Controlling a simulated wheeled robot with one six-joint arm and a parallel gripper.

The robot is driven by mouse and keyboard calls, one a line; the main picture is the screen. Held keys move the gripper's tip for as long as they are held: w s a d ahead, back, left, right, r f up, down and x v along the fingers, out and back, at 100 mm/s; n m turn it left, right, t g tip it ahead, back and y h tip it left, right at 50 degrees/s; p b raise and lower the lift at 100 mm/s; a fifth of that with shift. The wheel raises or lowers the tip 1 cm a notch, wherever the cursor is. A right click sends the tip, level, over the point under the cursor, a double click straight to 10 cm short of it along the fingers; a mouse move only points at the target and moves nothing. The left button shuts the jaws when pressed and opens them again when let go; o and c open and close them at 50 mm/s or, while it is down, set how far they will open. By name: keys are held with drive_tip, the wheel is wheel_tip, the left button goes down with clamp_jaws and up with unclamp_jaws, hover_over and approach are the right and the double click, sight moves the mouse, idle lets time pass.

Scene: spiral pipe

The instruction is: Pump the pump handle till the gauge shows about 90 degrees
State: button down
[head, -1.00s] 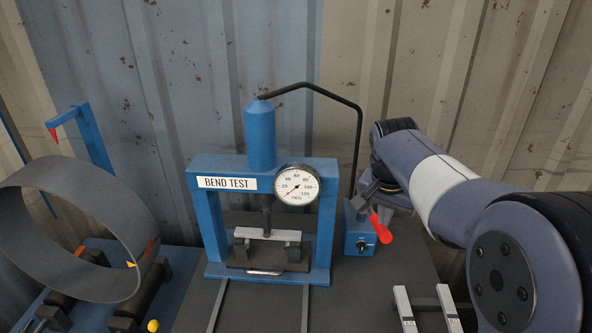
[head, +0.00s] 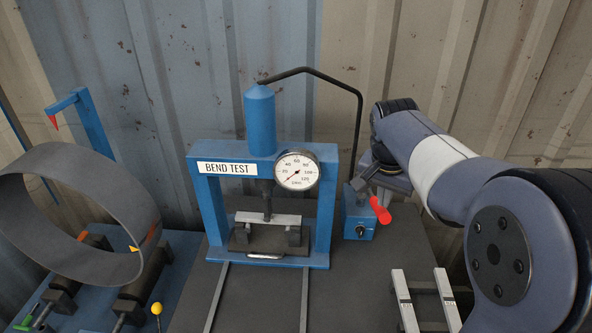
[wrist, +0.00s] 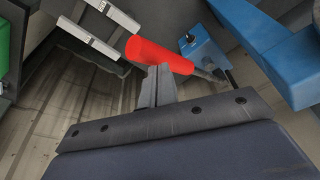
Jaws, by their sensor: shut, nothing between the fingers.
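The blue bend test press (head: 324,215) stands at the middle of the head view with a round white gauge (head: 297,170) on its right upright. The gauge needle points to the lower left, near the low end of the scale. To the right is a small blue pump box (head: 358,224) with a pump handle ending in a red grip (head: 380,210). In the wrist view the red grip (wrist: 160,53) lies just beyond the tips of my gripper (wrist: 159,72). My gripper is shut and empty, close against the grip; I cannot tell whether they touch.
A black hose (head: 359,130) runs from the press cylinder to the pump box. Two pale bars (head: 404,300) lie at the front right. A large dark ring (head: 140,200) stands on rollers at the left. A corrugated wall is close behind.

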wheel_tip(320, 180, down, 9)
drive_tip(key=s+b, duration=0.2)
drive_tip(key=b, duration=0.4)
drive_tip(key=shift+s+b, duration=0.25)
drive_tip(key=shift+b, duration=0.1)
drive_tip(key=s+a+b+x, duration=0.1)
drive_tip(key=b+x, duration=0.5)
drive_tip(key=x, duration=0.2)
drive_tip(key=shift+s+f, duration=0.35)
drive_tip(key=shift+s, duration=0.15)
drive_tip(key=w+r+p, duration=0.1)
drive_tip(key=r+p, duration=0.4)
drive_tip(key=r, duration=0.1)
drive_tip(key=w+r+p, duration=0.1)
drive_tip(key=r+p, duration=0.4)
drive_tip(key=r, duration=0.1)
drive_tip(key=r+p, duration=0.5)
drive_tip(key=r, duration=0.1)
drive_tip(key=shift+w+r+p, duration=0.2)
drive_tip(key=shift+w+p, duration=0.2)
drive_tip(key=shift+f, duration=0.1)
